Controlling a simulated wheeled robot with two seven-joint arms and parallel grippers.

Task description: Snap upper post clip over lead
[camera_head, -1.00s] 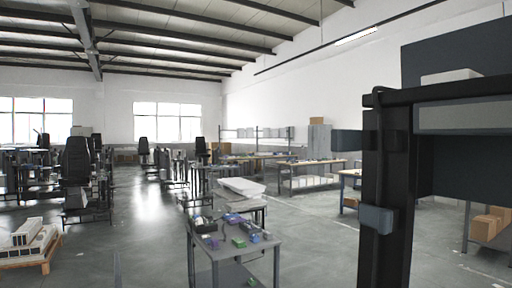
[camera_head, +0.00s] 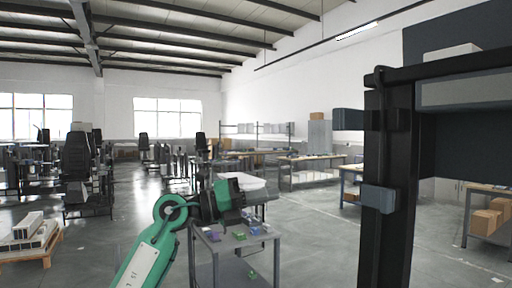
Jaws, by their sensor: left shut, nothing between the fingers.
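A black post (camera_head: 390,235) stands at the right. The upper post clip (camera_head: 348,119), a dark blue-grey block, sticks out to the left of the post. A lower, lighter clip (camera_head: 377,198) sits across the post's front left side. A thin dark lead (camera_head: 371,82) bends at the post top and runs down its left edge. My left arm is green and comes in from the bottom left. Its dark gripper (camera_head: 268,196) is shut and empty, left of the post and apart from both clips. My right gripper is out of view.
A grey cart (camera_head: 232,262) with small green and purple parts stands behind my left gripper. A dark panel with a shelf joins the post on the right. Workbenches (camera_head: 312,160) stand further back. A pallet with white boxes (camera_head: 30,240) is at left.

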